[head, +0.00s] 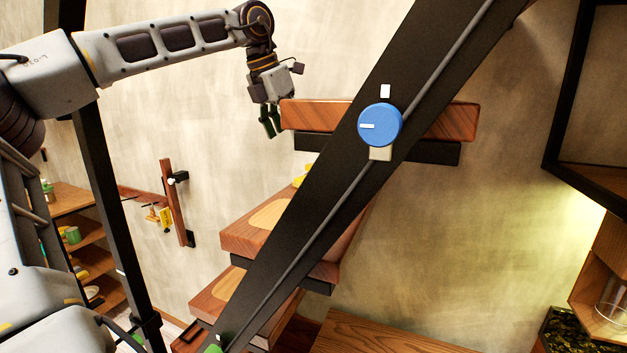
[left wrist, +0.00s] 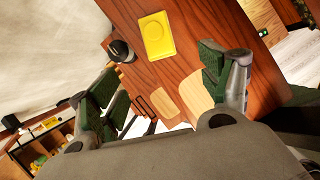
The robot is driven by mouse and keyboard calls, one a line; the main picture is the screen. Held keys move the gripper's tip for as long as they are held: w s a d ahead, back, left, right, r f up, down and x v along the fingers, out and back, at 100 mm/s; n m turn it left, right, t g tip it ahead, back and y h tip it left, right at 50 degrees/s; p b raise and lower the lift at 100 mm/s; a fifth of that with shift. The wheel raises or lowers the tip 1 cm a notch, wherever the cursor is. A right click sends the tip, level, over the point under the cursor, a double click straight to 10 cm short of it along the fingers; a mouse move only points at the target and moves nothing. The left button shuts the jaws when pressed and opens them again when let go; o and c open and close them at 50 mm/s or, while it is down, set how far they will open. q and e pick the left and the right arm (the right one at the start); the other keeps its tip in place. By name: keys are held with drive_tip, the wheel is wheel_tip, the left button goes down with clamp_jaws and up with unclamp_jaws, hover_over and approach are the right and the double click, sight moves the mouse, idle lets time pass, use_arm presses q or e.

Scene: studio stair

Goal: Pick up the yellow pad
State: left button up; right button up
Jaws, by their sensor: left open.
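The yellow pad (left wrist: 157,36) lies flat on a wooden surface at the top middle of the left wrist view. In the head view my left gripper (head: 269,121) hangs fingers down beside the left end of the top stair tread (head: 300,114). A yellow thing (head: 299,177) shows partly behind the dark beam; I cannot tell if it is the pad. My right gripper is not in view.
A black round object (left wrist: 121,50) stands close left of the pad. A dark diagonal beam (head: 330,200) with a blue knob (head: 380,125) crosses in front of the stair. Lower treads (head: 240,238) carry pale inlays. Shelves (head: 90,260) stand at the left.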

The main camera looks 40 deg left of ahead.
use_arm(q)
drive_tip(key=p, duration=0.1)
hover_over(300, 181)
drive_tip(key=shift+w+a+f, duration=0.1)
drive_tip(key=shift+a+f, duration=0.05)
drive_tip(key=shift+f, duration=3.85)
drive_tip(key=shift+w+f+p, duration=0.95)
drive_tip(key=shift+f, duration=0.25)
drive_tip(key=shift+x, duration=1.1)
drive_tip(key=shift+c, duration=0.3)
